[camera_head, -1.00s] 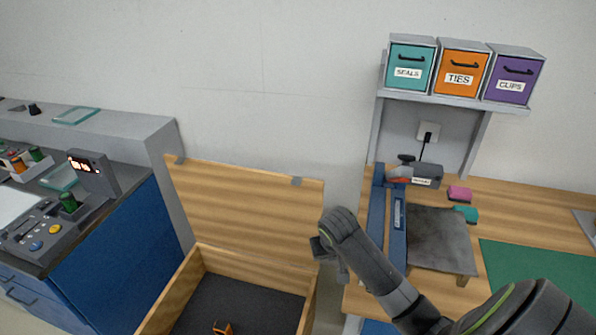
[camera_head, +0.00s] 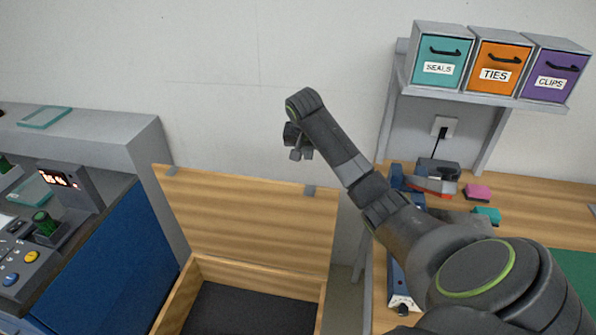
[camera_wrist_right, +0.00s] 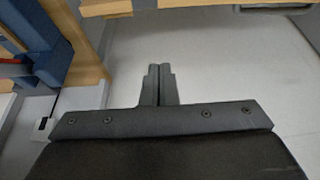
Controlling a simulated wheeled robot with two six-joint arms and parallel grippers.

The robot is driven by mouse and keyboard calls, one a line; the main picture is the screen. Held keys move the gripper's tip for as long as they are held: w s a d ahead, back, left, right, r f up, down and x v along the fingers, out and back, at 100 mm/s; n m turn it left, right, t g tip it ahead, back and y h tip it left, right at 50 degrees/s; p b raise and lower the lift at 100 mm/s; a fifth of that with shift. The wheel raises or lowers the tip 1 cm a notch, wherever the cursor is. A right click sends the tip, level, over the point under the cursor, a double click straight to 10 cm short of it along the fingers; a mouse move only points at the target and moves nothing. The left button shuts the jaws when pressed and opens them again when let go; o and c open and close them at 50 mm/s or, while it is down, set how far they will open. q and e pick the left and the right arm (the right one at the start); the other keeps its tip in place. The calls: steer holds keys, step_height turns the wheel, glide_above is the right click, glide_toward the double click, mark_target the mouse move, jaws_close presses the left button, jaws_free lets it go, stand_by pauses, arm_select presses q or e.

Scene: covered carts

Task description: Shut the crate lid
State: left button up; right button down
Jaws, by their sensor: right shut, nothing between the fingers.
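The wooden crate (camera_head: 184,292) stands low between the blue cabinet and the workbench. Its dark floor shows in the head view. The crate lid (camera_head: 245,220) stands open, upright at the back of the crate and leaning near the wall, with two grey fittings on its top edge. My right gripper (camera_head: 297,154) is above the lid's top edge near its right end, apart from it. In the wrist view the right gripper (camera_wrist_right: 158,72) has its fingers together and empty, with a wooden edge near the top of the picture. My left gripper is not in view.
A blue cabinet (camera_head: 95,255) with a control panel stands left of the crate. The workbench (camera_head: 540,205) at right carries a blue clamp frame, a tool and small pink and teal blocks. Labelled drawers (camera_head: 493,62) sit on a shelf above it.

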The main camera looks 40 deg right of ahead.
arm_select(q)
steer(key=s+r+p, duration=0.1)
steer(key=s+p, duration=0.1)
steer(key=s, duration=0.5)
arm_select(e)
steer(key=f+p, duration=0.1)
steer(key=f, duration=0.2)
steer(key=s+f+p, duration=0.1)
steer(key=f, duration=0.1)
steer(key=f+p, duration=0.1)
steer(key=f, duration=0.2)
steer(key=shift+s+f+p, duration=0.3)
steer(key=shift+p, duration=0.05)
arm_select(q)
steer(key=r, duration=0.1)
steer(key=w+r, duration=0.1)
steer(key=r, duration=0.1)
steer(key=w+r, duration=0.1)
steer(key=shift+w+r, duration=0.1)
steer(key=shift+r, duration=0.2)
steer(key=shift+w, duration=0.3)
arm_select(e)
steer(key=shift+f, duration=0.15)
